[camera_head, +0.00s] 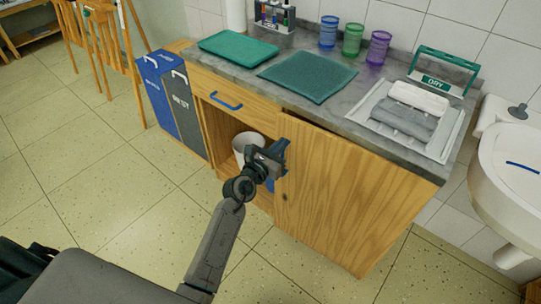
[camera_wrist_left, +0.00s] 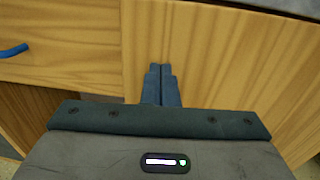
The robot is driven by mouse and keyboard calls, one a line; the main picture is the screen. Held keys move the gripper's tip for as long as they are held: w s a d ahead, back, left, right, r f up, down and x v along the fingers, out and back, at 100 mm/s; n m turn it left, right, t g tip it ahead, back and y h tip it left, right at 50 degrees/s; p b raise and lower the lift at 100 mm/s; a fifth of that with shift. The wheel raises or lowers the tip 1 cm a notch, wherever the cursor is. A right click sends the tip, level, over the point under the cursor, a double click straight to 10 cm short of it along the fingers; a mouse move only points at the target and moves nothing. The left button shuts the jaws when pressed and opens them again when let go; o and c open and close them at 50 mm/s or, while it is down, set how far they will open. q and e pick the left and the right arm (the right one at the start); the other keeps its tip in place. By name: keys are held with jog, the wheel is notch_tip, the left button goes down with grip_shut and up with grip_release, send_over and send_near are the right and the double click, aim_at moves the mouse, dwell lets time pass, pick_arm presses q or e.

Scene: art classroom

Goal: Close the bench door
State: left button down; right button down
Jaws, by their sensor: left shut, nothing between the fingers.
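The wooden bench door (camera_head: 345,190) is the wide plain panel on the right of the bench front. It also shows in the left wrist view (camera_wrist_left: 215,60). My left gripper (camera_head: 284,158) is shut and empty, at the door's left edge. In the left wrist view its fingertips (camera_wrist_left: 160,68) overlap the door face just right of that edge. I cannot tell whether they touch it. The gripper hides part of the door edge. My right gripper is not in view.
Left of the door are a drawer with a blue handle (camera_head: 226,101) and an open compartment holding a white bin (camera_head: 247,147). Blue and grey bins (camera_head: 172,100) stand at the left end. A dish tray (camera_head: 440,150) and cups are on the worktop. The floor in front is clear.

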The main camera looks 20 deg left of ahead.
pick_arm(q)
jog(key=shift+w+d, duration=0.15)
jog(key=shift+w, duration=0.45)
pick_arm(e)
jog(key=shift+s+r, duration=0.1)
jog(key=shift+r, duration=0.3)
